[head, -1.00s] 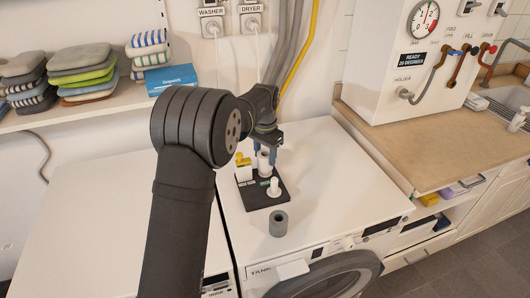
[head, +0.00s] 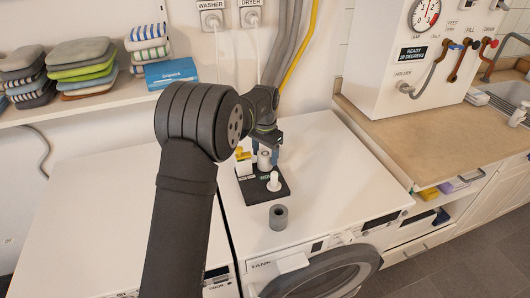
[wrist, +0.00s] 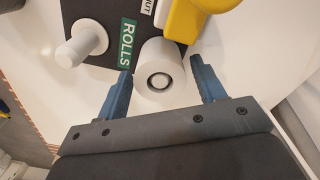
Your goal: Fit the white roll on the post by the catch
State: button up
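The white roll (head: 264,160) stands upright on the black base (head: 283,191), next to the yellow catch (head: 243,156). In the wrist view the white roll (wrist: 158,56) has a pale disc inside its hole, which looks like the top of the post by the catch. The yellow catch (wrist: 181,22) is just behind and right of it there. My gripper (wrist: 160,66) is open, one blue finger on each side of the roll, with gaps showing. In the head view my gripper (head: 265,154) is low around the roll. A bare white post (head: 274,182) stands nearer the front.
A grey roll (head: 278,217) stands on the white machine top (head: 325,190) in front of the base. The machine top is clear to the right. A wall shelf (head: 110,104) with folded cloths is at the left. A wooden counter (head: 410,135) is at the right.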

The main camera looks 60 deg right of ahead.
jog(key=shift+o, duration=0.6)
jog(key=shift+r, duration=0.1)
notch_tip(320, 180, up, 17)
jog(key=shift+r, duration=0.15)
dwell(0.8)
notch_tip(320, 180, down, 18)
jog(key=shift+r, duration=0.4)
dwell(0.4)
